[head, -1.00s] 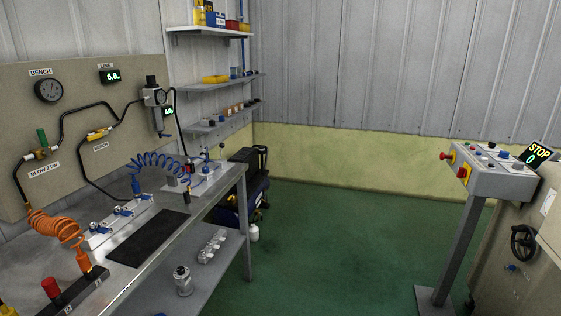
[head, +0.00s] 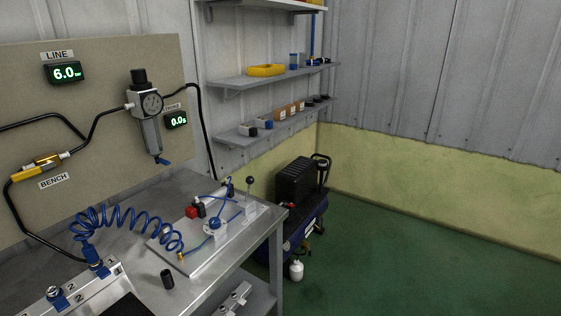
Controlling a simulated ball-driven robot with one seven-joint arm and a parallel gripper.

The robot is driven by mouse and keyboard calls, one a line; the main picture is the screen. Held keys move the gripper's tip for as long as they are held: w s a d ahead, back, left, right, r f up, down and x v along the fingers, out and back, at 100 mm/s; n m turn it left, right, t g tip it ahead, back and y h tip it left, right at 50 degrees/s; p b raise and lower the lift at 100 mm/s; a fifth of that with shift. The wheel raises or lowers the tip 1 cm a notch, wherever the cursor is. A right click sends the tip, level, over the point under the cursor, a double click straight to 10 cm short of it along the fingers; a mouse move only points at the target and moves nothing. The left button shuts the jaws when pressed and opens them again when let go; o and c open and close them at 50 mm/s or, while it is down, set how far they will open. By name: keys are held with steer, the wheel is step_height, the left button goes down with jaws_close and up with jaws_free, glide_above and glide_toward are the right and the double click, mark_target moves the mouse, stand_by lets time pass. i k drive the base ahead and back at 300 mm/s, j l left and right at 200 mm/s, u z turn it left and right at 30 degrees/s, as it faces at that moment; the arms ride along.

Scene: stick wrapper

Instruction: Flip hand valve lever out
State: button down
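A small upright lever with a black ball knob (head: 250,183) stands on a pale valve plate (head: 192,252) at the far right end of the bench. The lever looks roughly upright; its exact tilt is too small to tell. The plate also bears a red block (head: 191,212), a black part beside it and a round blue part (head: 214,223), joined by blue tubing. A blue coiled hose (head: 125,222) runs to the plate from the left. My gripper is not in view.
The metal bench (head: 180,190) carries a small black cylinder (head: 167,279) in front of the plate. The wall panel holds a yellow BENCH valve (head: 42,162) and a regulator (head: 146,105). Shelves (head: 270,125) hang behind. A dark compressor (head: 297,210) stands beyond the bench; green floor lies open right.

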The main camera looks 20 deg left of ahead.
mark_target(250, 180)
steer(key=i, duration=1.75)
steer(key=i+u, duration=0.15)
steer(key=u, duration=0.15)
steer(key=i, duration=0.05)
